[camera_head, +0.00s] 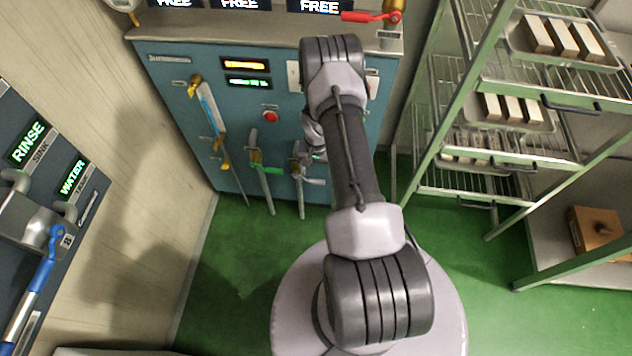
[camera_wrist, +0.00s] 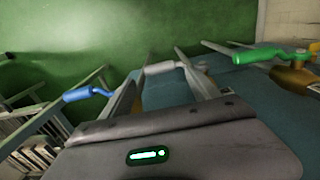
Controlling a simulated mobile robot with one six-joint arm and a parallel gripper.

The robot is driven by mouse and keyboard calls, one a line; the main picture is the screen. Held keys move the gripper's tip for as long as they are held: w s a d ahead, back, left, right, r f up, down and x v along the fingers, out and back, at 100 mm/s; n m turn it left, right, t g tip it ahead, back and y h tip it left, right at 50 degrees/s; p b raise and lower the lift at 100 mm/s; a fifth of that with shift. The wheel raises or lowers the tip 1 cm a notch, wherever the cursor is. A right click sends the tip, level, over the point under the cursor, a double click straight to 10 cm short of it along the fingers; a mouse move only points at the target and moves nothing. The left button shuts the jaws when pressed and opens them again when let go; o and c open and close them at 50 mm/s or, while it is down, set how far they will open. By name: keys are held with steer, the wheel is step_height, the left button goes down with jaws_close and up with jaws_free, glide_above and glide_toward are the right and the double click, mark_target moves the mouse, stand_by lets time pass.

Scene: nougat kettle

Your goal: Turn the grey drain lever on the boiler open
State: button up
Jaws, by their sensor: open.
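The boiler (camera_head: 190,70) is a teal cabinet at the back of the head view. Its grey drain lever (camera_head: 313,181) sits low on the front, right of the green lever (camera_head: 268,170). In the wrist view the grey lever's handle (camera_wrist: 164,67) lies across the space between the fingertips of my gripper (camera_wrist: 155,64). My gripper is open, one finger on each side of the handle. I cannot tell whether either finger touches it. In the head view my arm mostly hides the gripper.
In the wrist view a green lever (camera_wrist: 258,55) is close on the right and a blue lever (camera_wrist: 88,93) on the left. A wire rack (camera_head: 480,130) with trays stands right of the boiler. A sink panel (camera_head: 40,200) is at left. Green floor (camera_head: 235,260) is clear between.

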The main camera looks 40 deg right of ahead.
mark_target(317, 180)
step_height(317, 180, down, 6)
steer(key=shift+r+b, duration=0.25)
steer(key=shift+b, duration=0.65)
jaws_close()
